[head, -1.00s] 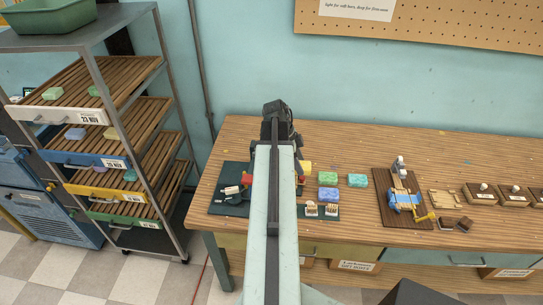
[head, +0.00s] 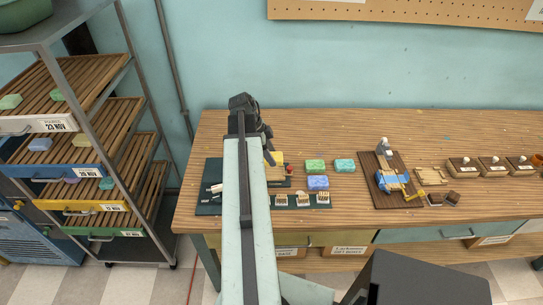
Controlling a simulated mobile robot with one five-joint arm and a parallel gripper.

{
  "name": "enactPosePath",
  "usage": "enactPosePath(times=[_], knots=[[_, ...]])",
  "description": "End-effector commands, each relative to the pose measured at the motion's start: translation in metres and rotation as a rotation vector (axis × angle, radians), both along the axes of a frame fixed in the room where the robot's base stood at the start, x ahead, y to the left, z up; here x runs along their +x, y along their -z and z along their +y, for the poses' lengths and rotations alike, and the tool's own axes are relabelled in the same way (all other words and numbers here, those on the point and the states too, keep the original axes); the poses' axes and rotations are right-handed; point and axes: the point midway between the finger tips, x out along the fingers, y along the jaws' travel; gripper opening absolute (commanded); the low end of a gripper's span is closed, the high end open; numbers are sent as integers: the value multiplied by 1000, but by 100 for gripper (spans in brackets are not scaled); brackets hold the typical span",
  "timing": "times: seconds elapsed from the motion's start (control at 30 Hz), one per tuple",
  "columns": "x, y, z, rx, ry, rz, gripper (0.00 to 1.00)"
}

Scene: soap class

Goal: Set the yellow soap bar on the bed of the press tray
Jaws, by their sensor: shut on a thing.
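The yellow soap bar (head: 275,157) shows just right of my arm, at the fingers of my black gripper (head: 270,149). My gripper is shut on it, over the back left part of the bench; the fingertips are small and partly hidden. I cannot tell the bar's height above what lies below. A dark green mat (head: 207,209) lies under my arm, with a red-knobbed part (head: 289,169) close to the bar.
Green (head: 315,166), teal (head: 345,165) and blue-violet (head: 318,182) soap bars lie right of the gripper. Small stamps (head: 303,200) stand in front. A dark board (head: 374,197) holds a blue device (head: 391,180). A drying rack (head: 148,190) stands left. Bare bench lies behind the bars.

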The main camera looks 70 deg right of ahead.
Motion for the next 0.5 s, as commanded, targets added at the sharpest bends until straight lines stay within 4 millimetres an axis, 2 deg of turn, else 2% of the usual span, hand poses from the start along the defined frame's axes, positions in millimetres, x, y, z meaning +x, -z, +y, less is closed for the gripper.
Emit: enactPosePath(times=[0.5], knots=[[-1,51,0,0,1,0,6]])
